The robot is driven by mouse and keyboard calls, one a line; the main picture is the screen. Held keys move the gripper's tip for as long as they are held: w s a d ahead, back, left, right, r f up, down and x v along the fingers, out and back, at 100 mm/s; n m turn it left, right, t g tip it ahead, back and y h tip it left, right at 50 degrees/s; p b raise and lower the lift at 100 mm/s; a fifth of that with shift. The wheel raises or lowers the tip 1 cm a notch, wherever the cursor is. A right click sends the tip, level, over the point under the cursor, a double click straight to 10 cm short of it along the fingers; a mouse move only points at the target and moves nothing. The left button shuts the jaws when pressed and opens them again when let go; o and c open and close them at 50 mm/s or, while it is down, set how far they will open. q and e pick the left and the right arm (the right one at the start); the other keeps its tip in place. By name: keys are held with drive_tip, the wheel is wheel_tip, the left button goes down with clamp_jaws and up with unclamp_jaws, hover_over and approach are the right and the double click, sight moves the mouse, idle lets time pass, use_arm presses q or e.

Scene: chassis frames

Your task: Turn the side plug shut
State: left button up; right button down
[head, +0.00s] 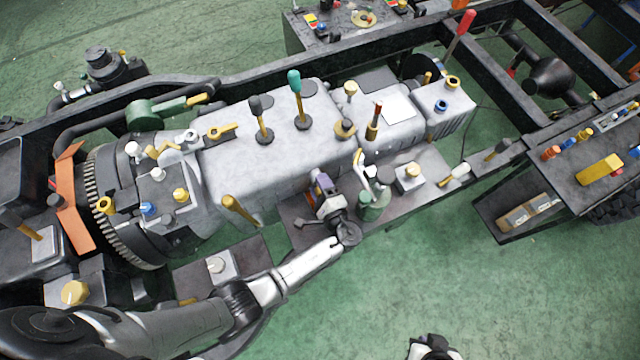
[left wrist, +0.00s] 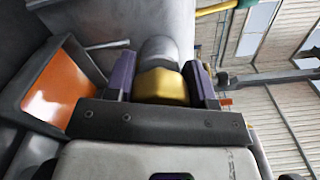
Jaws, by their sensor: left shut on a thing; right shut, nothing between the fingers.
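The side plug shows in the left wrist view as a yellow head (left wrist: 162,87) in front of a rounded grey metal part. The two purple fingers of my left gripper (left wrist: 161,82) are on either side of it, shut on it. In the head view my left gripper (head: 322,182) is at the near side of the grey gearbox housing (head: 260,165), and the plug is mostly hidden by the fingers there. Part of my right gripper (head: 432,350) shows at the bottom edge of the head view, away from everything; its fingers are hardly visible, with nothing seen between them.
Levers with black (head: 259,105) and teal (head: 294,82) knobs rise from the housing. A green cylinder (head: 369,208) stands just right of my left gripper. An orange bracket (head: 70,200) is at the left. A parts table (head: 570,170) stands right. Green floor lies free at lower right.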

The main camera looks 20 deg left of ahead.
use_arm(q)
drive_tip(key=shift+c, duration=1.3)
drive_tip(key=shift+r+m+p, duration=0.1)
drive_tip(key=shift+m+p, duration=0.2)
drive_tip(key=shift+m, duration=0.2)
drive_tip(key=m+p, duration=0.2)
drive_tip(key=m, duration=0.2)
drive_tip(key=shift+r, duration=0.1)
drive_tip(key=m+p, duration=0.1)
drive_tip(key=m, duration=0.2)
drive_tip(key=shift+w+m+p, duration=0.1)
drive_tip(key=shift+m+p, duration=0.2)
drive_tip(key=shift+p, duration=0.1)
drive_tip(key=m+p, duration=0.1)
drive_tip(key=m, duration=0.3)
drive_tip(key=shift+p, duration=0.4)
drive_tip(key=shift+d+m+p, duration=0.1)
drive_tip(key=shift+m+p, duration=0.55)
drive_tip(key=shift+m, duration=1.45)
